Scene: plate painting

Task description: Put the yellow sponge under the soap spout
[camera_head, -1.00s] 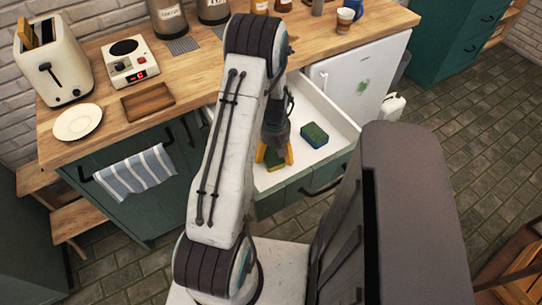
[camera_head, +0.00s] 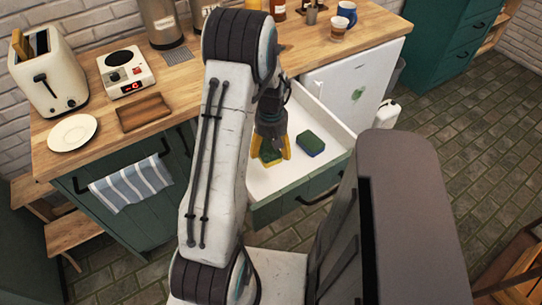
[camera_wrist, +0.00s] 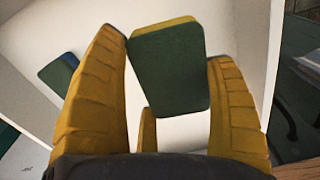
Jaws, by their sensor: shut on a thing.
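The sponge (camera_head: 270,153) is partly hidden by the fingers. Whether it touches the drawer floor I cannot tell. No soap spout can be made out clearly; tall metal canisters (camera_head: 162,22) stand at the back of the counter, cut off by the frame.
A green and blue sponge (camera_head: 311,144) lies in the drawer, right of my gripper; it also shows in the wrist view (camera_wrist: 59,72). The wooden counter (camera_head: 205,75) holds a toaster (camera_head: 48,75), a scale-like device (camera_head: 125,72), a brown tray (camera_head: 143,111) and a white plate (camera_head: 72,133).

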